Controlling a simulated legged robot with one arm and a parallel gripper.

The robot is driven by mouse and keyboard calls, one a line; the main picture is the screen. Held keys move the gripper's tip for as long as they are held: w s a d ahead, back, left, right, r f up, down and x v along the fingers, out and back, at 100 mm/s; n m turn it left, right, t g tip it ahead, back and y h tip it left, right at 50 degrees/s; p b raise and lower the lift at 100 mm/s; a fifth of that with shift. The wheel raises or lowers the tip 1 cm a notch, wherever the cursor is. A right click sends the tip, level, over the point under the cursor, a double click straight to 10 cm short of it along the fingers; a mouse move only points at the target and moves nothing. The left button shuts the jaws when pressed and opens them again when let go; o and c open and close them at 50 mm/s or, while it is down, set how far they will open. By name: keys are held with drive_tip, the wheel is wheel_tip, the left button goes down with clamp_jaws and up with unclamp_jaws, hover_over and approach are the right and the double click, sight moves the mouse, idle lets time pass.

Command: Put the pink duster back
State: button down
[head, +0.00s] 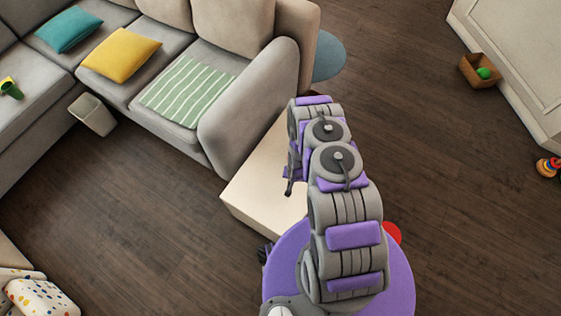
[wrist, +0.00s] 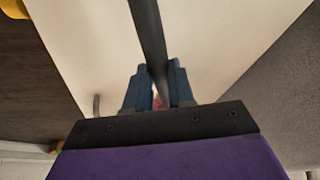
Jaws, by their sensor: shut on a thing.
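In the wrist view, my gripper (wrist: 156,88) has its blue fingers shut on the dark, thin handle of the duster (wrist: 147,35). The handle runs from between the fingers to the top edge of the picture. A small pink patch shows between the finger bases; most of the duster's pink part is hidden. A pale cream block-like surface (wrist: 85,35) lies behind the fingers; whether the duster touches it I cannot tell. In the head view my arm covers the gripper and the duster. The same cream block (head: 262,175) stands beside the sofa's end, partly behind my arm.
A grey sofa (head: 240,110) with cushions and a striped green cloth (head: 187,92) fills the upper left. A wooden box (head: 480,72) with a green ball is at the upper right.

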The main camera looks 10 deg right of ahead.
drive_tip(key=w, duration=0.3)
drive_tip(key=w+a+b, duration=0.1)
drive_tip(key=w, duration=0.2)
drive_tip(key=w+a+f+b, duration=0.1)
drive_tip(key=w, duration=0.2)
drive_tip(key=shift+w+a, duration=0.1)
drive_tip(key=shift+w, duration=0.2)
drive_tip(key=shift+w+a, duration=0.25)
drive_tip(key=shift+w, duration=0.2)
drive_tip(key=f+b, duration=0.1)
drive_tip(key=f, duration=0.1)
drive_tip(key=f+b, duration=0.1)
drive_tip(key=shift+s+a+f, duration=0.1)
drive_tip(key=shift+a+f, duration=0.1)
drive_tip(key=shift+f, duration=0.15)
drive_tip(key=shift+d, duration=0.15)
drive_tip(key=c, duration=1)
unclamp_jaws()
drive_tip(key=shift+o, duration=0.2)
drive_tip(key=shift+r, duration=0.1)
